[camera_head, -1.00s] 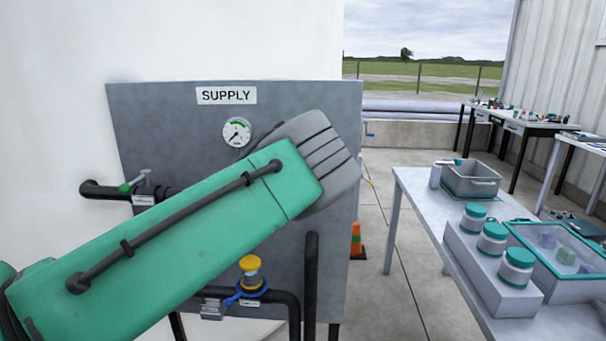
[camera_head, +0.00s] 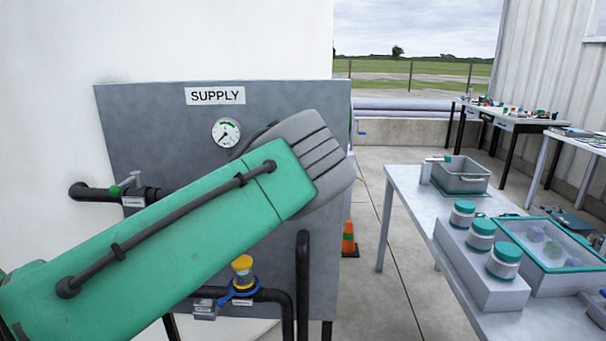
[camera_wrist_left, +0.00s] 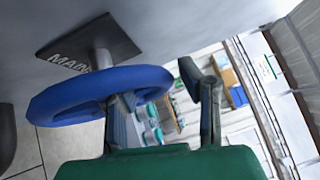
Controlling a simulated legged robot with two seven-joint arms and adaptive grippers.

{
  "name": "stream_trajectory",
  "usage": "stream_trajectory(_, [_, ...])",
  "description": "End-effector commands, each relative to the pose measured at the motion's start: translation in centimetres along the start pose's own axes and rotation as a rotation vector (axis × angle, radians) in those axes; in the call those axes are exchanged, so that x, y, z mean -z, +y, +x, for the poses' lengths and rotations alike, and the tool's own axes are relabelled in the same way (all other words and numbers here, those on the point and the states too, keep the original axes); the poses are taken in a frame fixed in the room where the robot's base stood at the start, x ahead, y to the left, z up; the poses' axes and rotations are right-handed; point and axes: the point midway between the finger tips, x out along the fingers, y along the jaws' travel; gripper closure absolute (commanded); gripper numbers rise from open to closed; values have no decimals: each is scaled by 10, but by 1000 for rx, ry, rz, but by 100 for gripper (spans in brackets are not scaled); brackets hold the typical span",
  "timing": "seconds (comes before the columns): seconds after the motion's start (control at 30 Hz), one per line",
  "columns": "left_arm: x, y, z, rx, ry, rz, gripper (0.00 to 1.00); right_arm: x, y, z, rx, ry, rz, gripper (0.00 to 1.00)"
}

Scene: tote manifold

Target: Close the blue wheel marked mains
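The blue wheel (camera_wrist_left: 75,97) fills the left of the left wrist view, on a short pale stem in front of a dark plate (camera_wrist_left: 90,45) whose visible letters read "MAIN". My left gripper (camera_wrist_left: 158,95) is open at the wheel's right side. One finger stands right of the rim, apart from it; the other is partly hidden behind the rim. Whether it touches the rim cannot be told. In the head view my green left arm crosses the grey SUPPLY panel (camera_head: 140,130), and the mains wheel and fingertips are hidden. My right gripper is not in view.
A gauge (camera_head: 226,132), a green-handled pipe valve (camera_head: 122,187) and a yellow-topped valve with a blue handle (camera_head: 242,275) are on the panel. A traffic cone (camera_head: 348,240) stands behind it.

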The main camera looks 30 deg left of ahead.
Motion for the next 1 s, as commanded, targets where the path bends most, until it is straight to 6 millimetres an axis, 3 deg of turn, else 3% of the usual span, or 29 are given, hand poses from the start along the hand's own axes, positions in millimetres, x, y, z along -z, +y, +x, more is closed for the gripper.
stream_trajectory(0.23, [-2,1,-10,0,-1,-3,66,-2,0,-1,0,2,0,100])
stream_trajectory(0.7, [-1,2,-100,-2,-2,-1,66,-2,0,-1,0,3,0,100])
stream_trajectory(1.0, [1,1,-120,0,1,-1,66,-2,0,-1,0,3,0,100])
